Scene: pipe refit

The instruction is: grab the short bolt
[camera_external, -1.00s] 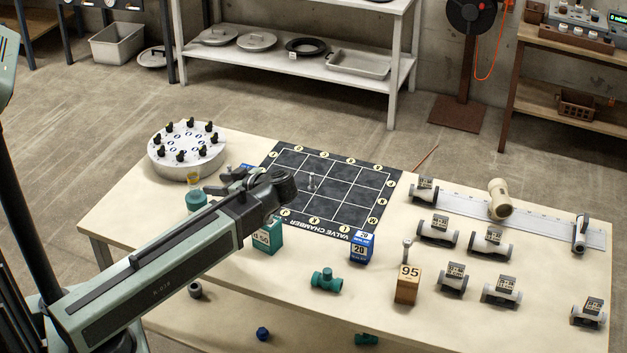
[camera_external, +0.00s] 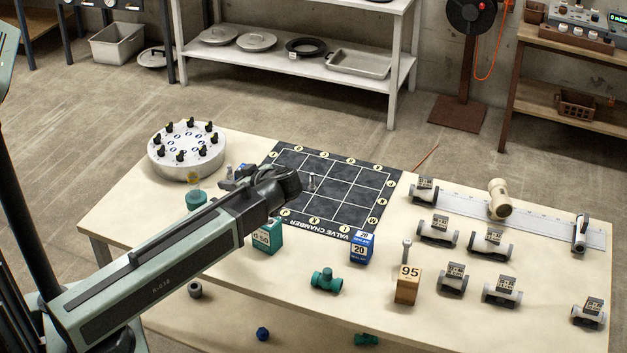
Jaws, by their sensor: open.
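Two bolts show. A small grey bolt (camera_external: 312,183) stands upright on the black gridded valve chamber mat (camera_external: 347,205). Another grey bolt (camera_external: 406,250) stands at the wooden block marked 95 (camera_external: 407,287). I cannot tell for certain which is the short one; the one on the mat looks smaller. My gripper (camera_external: 232,178) is open, left of the mat and partly hidden behind my dark wrist. It appears apart from both bolts, and no object shows in it. My wrist overlaps the left part of the mat in the picture, close to the bolt there.
A round white holder with black knobs (camera_external: 187,156) stands at the back left. A teal box (camera_external: 267,237), a blue box marked 20 (camera_external: 361,248) and a green valve (camera_external: 326,281) stand in front of the mat. Several labelled grey pipe pieces (camera_external: 438,232) fill the right side.

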